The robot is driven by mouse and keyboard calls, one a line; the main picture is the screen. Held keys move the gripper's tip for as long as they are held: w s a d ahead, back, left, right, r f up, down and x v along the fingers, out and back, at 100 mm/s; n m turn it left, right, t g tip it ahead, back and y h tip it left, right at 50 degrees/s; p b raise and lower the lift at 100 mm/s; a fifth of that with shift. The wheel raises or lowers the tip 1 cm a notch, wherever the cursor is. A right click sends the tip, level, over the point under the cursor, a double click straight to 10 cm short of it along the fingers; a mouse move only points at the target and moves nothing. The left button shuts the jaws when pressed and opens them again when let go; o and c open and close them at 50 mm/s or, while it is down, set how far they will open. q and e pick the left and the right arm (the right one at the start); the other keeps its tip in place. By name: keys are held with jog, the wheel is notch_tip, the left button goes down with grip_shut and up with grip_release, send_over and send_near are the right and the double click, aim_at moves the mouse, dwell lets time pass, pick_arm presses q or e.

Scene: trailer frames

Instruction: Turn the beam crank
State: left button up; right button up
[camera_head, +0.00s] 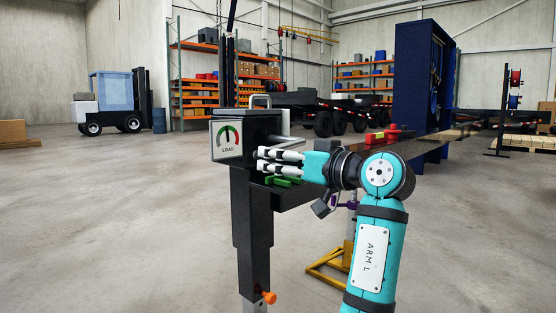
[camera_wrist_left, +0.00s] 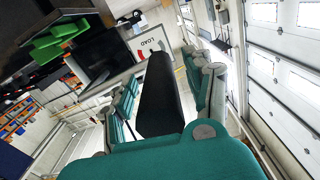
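A dark beam stand with a LOAD gauge (camera_head: 227,139) on its head stands left of centre in the head view; the gauge also shows in the left wrist view (camera_wrist_left: 151,47). A pale metal bar (camera_head: 287,140) sticks out from the stand's head just above my left gripper (camera_head: 262,160). That gripper points left, its fingers straight and close beside the stand. In the left wrist view a black bar-like part (camera_wrist_left: 162,95) lies between the spread teal fingers. I cannot tell whether it is the crank's grip or a gripper part, nor whether anything is held. My right gripper is out of view.
Green blocks (camera_head: 283,181) lie just below the fingers. A long beam (camera_head: 425,146) runs right from the stand, with red pieces (camera_head: 388,134) on it. A yellow-footed support (camera_head: 325,268) stands below. A blue cabinet (camera_head: 415,80) is behind.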

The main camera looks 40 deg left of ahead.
pick_arm(q)
grip_shut()
jog(key=shift+f, duration=0.1)
dwell(0.3)
jog(key=shift+w+f+p, duration=0.15)
jog(key=shift+f+p, duration=0.4)
jog(key=shift+f, duration=0.25)
jog(key=w+f+p, duration=0.3)
jog(key=f, duration=0.4)
jog(key=shift+w+d, duration=0.15)
jog(key=shift+w, duration=0.1)
jog(key=shift+c, duration=1.2)
grip_release()
jog(key=shift+w, duration=0.1)
jog(key=shift+o, duration=1.2)
